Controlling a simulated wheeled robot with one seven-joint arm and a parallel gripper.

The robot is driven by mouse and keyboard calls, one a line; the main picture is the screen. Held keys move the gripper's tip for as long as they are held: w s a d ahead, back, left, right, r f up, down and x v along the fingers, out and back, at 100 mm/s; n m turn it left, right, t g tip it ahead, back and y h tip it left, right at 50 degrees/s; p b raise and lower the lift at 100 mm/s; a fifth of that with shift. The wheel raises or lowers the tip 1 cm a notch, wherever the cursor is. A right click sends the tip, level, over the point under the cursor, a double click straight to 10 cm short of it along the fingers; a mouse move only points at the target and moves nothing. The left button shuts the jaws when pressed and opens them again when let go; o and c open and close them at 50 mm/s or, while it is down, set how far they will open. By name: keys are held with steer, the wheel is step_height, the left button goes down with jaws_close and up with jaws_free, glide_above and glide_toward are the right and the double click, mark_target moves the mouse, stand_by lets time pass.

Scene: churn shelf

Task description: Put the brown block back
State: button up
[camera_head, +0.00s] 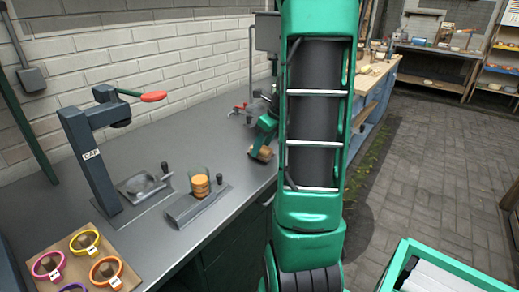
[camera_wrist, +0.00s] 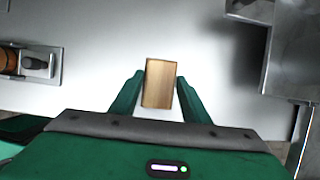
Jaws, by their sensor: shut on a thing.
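The brown block (camera_wrist: 159,84) is a small wooden block between the two fingers of my gripper (camera_wrist: 159,92) in the wrist view. My gripper is shut on it, with a finger against each side. In the head view the block (camera_head: 262,154) shows at the front edge of the grey bench, just left of my arm, under my green gripper (camera_head: 266,127). My arm hides part of the bench behind it. I cannot tell whether the block touches the bench top.
On the grey bench (camera_head: 225,128) stand a capping press (camera_head: 88,160), a glass jar with orange contents (camera_head: 200,183) in a metal fixture, and a small metal fixture (camera_head: 140,186). A wooden board with coloured rings (camera_head: 68,284) lies at lower left. A green-rimmed cart (camera_head: 408,250) stands at lower right.

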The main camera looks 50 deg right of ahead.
steer(key=shift+f, duration=0.5)
steer(key=shift+f, duration=0.1)
steer(key=o, duration=1)
